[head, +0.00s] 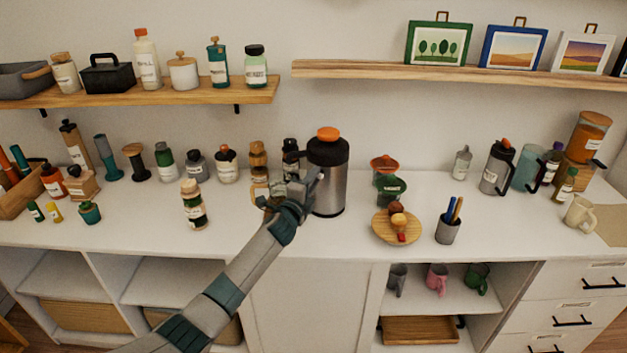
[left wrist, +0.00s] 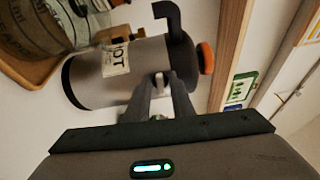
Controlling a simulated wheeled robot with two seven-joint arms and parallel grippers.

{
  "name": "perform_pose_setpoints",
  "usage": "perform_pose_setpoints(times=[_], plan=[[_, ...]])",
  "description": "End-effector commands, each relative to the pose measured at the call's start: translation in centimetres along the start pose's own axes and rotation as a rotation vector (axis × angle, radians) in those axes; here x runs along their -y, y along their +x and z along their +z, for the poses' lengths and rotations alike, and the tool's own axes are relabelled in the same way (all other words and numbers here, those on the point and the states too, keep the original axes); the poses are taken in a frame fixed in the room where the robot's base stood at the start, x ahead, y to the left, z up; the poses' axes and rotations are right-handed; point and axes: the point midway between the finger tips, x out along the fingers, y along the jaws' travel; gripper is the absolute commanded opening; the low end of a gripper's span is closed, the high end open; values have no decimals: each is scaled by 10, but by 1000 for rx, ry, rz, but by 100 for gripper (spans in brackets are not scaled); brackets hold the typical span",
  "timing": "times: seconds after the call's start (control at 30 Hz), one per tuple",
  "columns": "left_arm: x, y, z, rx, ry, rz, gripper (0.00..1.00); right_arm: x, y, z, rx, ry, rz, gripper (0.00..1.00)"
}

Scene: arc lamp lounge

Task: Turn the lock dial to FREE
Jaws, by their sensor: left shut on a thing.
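The steel flask (head: 328,187) has a black top and an orange button and stands upright on the white counter. In the left wrist view the flask (left wrist: 95,82) appears on its side because of the camera's turn, with a HOT label, a black spout and the orange button (left wrist: 207,58). My left gripper (head: 316,176) is at the flask's front, just below the black collar. The dial's marking cannot be read. My right gripper is not in view.
A wooden plate (head: 384,232) with small items and a pen cup (head: 447,230) stand right of the flask. A labelled bottle (head: 193,205) stands to the left. Jars line the back. Clear counter lies in front, with shelves above.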

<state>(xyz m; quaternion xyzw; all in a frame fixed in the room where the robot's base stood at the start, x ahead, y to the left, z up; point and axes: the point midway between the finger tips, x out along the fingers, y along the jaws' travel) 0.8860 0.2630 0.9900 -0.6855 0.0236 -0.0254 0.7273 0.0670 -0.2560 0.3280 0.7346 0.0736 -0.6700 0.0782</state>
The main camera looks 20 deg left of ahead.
Motion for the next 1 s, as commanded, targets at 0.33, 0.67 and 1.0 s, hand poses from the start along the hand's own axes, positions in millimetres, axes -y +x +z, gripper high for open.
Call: perform_pose_setpoints(times=[0.33, 0.67, 1.0], plan=[[-3, -1, 0, 0, -76, 3, 0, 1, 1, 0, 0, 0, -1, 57], [-3, -1, 0, 0, -76, 4, 24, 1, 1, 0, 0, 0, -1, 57], [-2, 0, 0, 0, -75, 2, 28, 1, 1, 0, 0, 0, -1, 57]])
